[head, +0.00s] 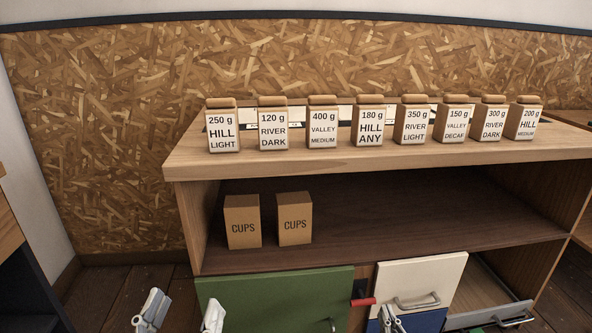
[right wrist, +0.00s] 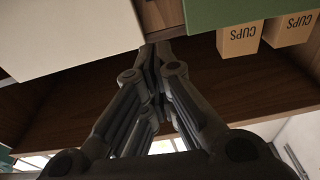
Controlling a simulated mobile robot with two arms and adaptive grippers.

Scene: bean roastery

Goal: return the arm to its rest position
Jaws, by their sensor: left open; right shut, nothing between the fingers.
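My left gripper (head: 181,313) is at the bottom edge of the head view, left of centre, in front of the green cabinet front. Its two fingers stand wide apart with nothing between them. My right gripper (head: 389,318) is at the bottom of the head view, right of centre, in front of the lower drawers. In the right wrist view the right gripper (right wrist: 155,55) has its fingertips together and holds nothing. Most of both arms is out of view.
Several labelled bags, one a 400 g valley medium bag (head: 322,121), stand along the wooden counter top (head: 380,160). Two cups boxes (head: 242,222) (head: 294,219) stand on the shelf below. Under it are a green front (head: 270,295), a white drawer (head: 425,275) and an open grey drawer (head: 490,318).

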